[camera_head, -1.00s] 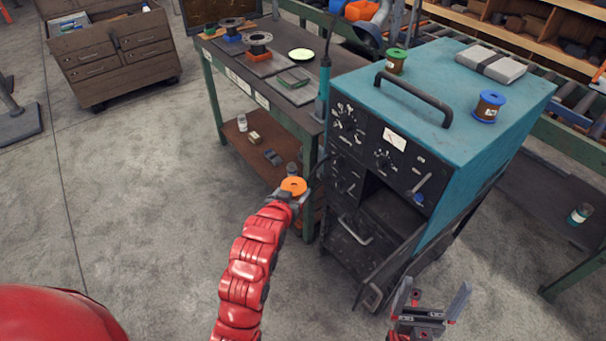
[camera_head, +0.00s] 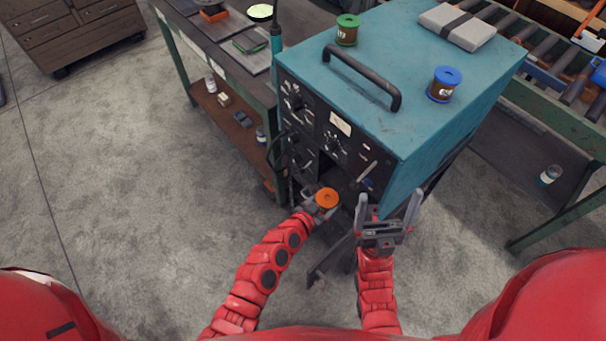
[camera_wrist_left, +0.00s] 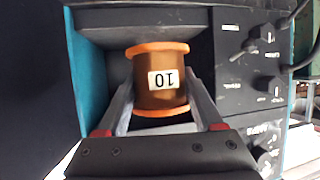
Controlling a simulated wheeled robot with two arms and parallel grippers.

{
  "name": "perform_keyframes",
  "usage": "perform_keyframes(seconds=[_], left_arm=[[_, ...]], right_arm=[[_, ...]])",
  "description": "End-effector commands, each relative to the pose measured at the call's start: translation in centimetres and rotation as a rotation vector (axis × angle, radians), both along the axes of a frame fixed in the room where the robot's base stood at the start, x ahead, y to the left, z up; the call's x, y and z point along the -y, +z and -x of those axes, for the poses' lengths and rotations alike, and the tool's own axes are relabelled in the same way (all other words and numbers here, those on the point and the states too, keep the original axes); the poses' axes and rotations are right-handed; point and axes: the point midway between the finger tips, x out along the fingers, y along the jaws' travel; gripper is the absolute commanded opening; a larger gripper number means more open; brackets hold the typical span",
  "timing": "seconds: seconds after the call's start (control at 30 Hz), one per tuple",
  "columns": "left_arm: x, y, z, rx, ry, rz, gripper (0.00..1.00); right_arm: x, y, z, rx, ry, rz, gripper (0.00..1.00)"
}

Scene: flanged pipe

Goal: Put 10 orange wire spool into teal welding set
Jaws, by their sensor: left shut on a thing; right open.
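The orange wire spool (camera_head: 327,197), with copper-brown wire and a label reading 10, is held between the fingers of my left gripper (camera_head: 318,208). It also shows in the left wrist view (camera_wrist_left: 160,80), with the dark opening of the welding set just beyond it. The teal welding set (camera_head: 425,85) has a black front panel, and its lower compartment door hangs open. The spool is at the front of that opening; I cannot tell how far inside it is. My right gripper (camera_head: 390,215) is open and empty, in front of the set's right front corner.
On top of the set are a green spool (camera_head: 347,30), a blue spool (camera_head: 444,84), a strapped grey package (camera_head: 457,25) and a black handle (camera_head: 362,75). A workbench (camera_head: 215,40) stands close on the left, a roller conveyor (camera_head: 545,75) behind right.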

Motion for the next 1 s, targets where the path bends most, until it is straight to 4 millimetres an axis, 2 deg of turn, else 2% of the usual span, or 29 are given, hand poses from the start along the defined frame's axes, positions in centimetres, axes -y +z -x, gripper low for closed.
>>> perform_keyframes(seconds=[0.03, 0.13, 0.3, 1.0], left_arm=[[0.5, -0.1, 0.5, 0.0, -0.007, 0.0, 0.01], [0.9, -1.3, 1.4, -0.005, -0.014, -0.007, 0.01], [1.3, -1.9, 1.6, -0.001, -0.015, -0.013, 0.01], [6.5, -2.4, -2.4, -0.002, -0.016, -0.012, 0.01]], right_arm=[[0.0, 0.7, 0.0, 0.0, 0.0, 0.0, 1.0], [0.0, 1.1, 0.0, 0.0, 0.0, 0.0, 1.0], [0.0, 1.2, 0.0, 0.0, 0.0, 0.0, 1.0], [0.0, 1.4, 0.0, 0.0, 0.0, 0.0, 1.0]])
